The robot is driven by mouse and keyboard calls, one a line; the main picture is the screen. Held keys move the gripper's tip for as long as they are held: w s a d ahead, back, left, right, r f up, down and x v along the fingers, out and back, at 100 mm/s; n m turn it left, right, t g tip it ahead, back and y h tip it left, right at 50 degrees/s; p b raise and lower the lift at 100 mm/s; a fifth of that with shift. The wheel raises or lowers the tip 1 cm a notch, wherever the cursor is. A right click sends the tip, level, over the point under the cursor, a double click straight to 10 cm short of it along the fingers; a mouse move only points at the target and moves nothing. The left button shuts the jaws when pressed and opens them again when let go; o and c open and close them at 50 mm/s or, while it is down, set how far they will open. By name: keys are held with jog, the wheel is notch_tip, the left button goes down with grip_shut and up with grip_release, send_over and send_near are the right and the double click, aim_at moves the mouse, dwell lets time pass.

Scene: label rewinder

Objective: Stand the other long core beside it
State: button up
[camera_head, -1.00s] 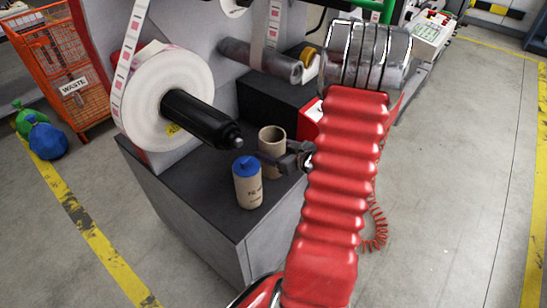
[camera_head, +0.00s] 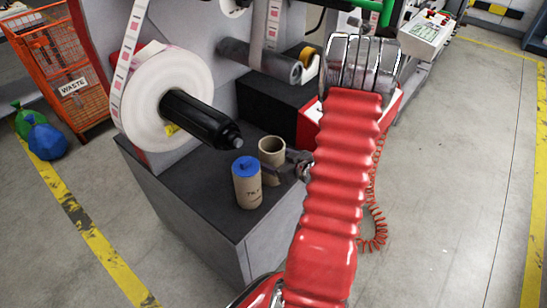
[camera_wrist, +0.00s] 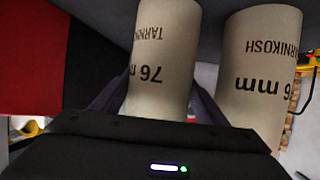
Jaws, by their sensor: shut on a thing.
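The held core (camera_head: 271,148), a tan cardboard tube with an open top, is upright over the dark cabinet top (camera_head: 215,193). My gripper (camera_head: 278,172) is shut around it from the right; its fingers partly hide the lower part. In the wrist view this core (camera_wrist: 160,60) sits between the fingers, its print upside down. The other core (camera_head: 247,188), with a blue plug on top, stands upright at the front left of it. It also shows in the wrist view (camera_wrist: 258,75), at right, with a narrow gap between them. I cannot tell if the held core's base touches the top.
A black spindle (camera_head: 200,118) with a white label roll (camera_head: 140,95) juts out above the cores at left. A black box (camera_head: 275,105) and red casing stand behind. The cabinet's front edge is close to the plugged core.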

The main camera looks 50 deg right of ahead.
jog(key=o, duration=1.2)
jog(key=shift+s+r, duration=0.15)
jog(key=shift+s, duration=0.1)
jog(key=v, duration=1.1)
jog(key=shift+s, duration=0.25)
